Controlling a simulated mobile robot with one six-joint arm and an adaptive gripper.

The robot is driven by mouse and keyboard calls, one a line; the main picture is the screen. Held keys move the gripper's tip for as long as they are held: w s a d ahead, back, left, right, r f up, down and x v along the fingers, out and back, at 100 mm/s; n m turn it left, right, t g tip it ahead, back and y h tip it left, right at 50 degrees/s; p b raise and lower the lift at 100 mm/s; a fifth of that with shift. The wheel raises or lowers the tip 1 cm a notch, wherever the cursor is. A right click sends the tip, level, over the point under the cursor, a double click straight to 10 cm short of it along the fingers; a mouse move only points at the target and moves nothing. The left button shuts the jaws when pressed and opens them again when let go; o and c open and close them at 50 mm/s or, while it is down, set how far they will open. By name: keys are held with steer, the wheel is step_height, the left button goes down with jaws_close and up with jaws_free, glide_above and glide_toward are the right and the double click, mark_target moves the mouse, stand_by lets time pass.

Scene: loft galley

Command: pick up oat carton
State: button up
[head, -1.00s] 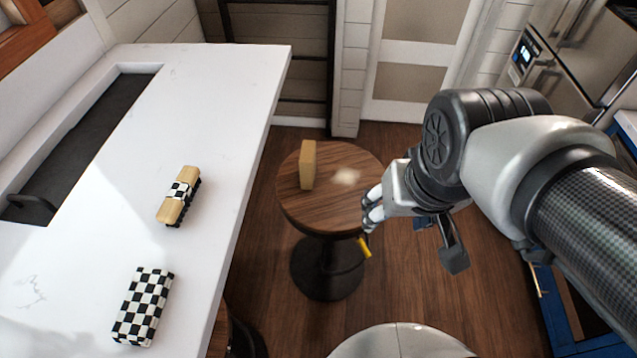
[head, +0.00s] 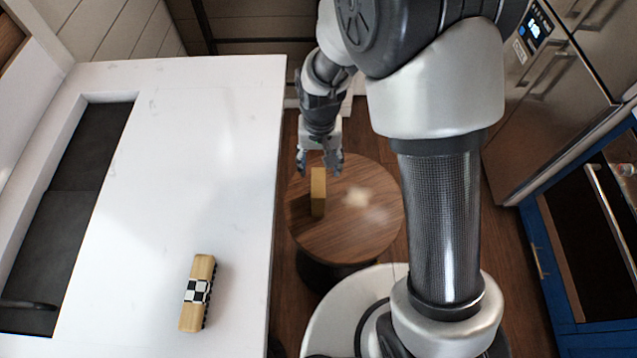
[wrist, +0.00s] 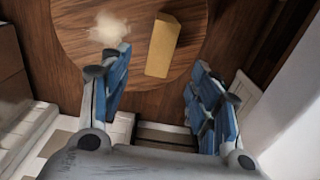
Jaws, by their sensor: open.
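The oat carton looks like a tan upright box (head: 318,192) on the left part of a round wooden stool top (head: 365,235). My gripper (head: 319,168) is open and empty, just behind the box in the head view, its fingers pointing down toward it. In the wrist view the box (wrist: 163,45) lies ahead of and between the two blue-padded fingers (wrist: 155,95), apart from both. No label shows on the box.
A white counter (head: 190,130) with a dark sink (head: 85,170) stands left of the stool. A tan block with a checkered band (head: 198,292) lies on the counter. A steel fridge (head: 540,110) and a blue cabinet (head: 545,255) stand at the right.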

mark_target(320, 184)
step_height(320, 184, down, 10)
steer(key=b, duration=0.2)
steer(key=shift+w+r+b, duration=0.1)
steer(key=shift+r+b, duration=0.1)
steer(key=shift+b, duration=0.1)
steer(key=f+b, duration=0.1)
steer(key=f, duration=0.1)
steer(key=f+b, duration=0.1)
steer(key=f, duration=0.2)
steer(key=shift+w+a, duration=0.15)
steer(key=shift+w, duration=0.05)
steer(key=c, duration=1)
